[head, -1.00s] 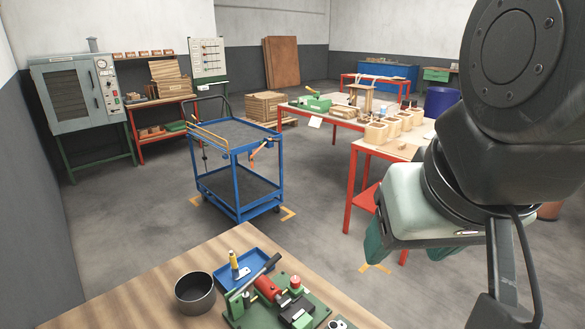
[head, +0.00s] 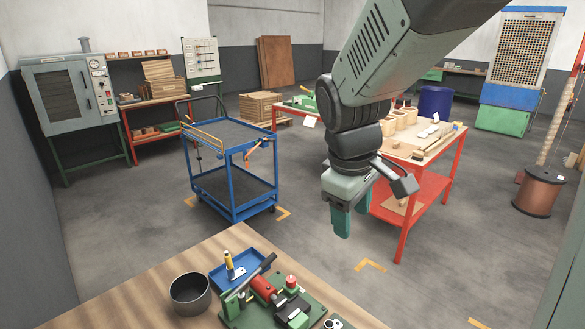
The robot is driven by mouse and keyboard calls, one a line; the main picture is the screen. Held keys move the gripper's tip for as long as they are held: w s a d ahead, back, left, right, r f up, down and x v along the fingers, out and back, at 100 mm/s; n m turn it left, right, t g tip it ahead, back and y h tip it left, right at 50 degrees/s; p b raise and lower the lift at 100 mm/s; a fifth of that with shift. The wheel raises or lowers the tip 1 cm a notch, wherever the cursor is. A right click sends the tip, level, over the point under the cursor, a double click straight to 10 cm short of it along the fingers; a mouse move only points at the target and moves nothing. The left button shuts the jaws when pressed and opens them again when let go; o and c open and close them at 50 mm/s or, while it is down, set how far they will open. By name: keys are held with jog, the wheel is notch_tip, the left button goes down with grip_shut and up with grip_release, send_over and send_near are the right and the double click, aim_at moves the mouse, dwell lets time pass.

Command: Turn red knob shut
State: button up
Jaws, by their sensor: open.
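A small red knob (head: 291,281) stands at the back right of a green fixture (head: 252,318) on the wooden table in front of me. A larger red cylindrical part (head: 263,287) lies tilted beside it, with a dark lever to its left. My gripper (head: 345,232) points down above and beyond the far right of the table, well apart from the knob. It is open, with nothing seen between its green fingers; one finger partly hides the other.
A dark round pot (head: 190,291) and a blue tray (head: 228,276) holding a yellow-handled tool sit left of and behind the fixture. A blue cart (head: 230,170) and a red-legged workbench (head: 437,153) stand beyond. Bare wood (head: 130,300) lies at the table's left.

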jog(key=w+a+f+n+g+y, duration=0.15)
jog(key=w+f+n, duration=0.25)
jog(key=w+f, duration=0.45)
jog(key=n+y, duration=0.3)
jog(key=y, duration=0.2)
send_near(292, 279)
jog(key=x, duration=0.8)
jog(key=shift+a+f, duration=0.1)
jog(key=shift+f, duration=0.15)
jog(key=shift+c, duration=0.5)
jog(key=shift+h, duration=0.25)
grip_shut()
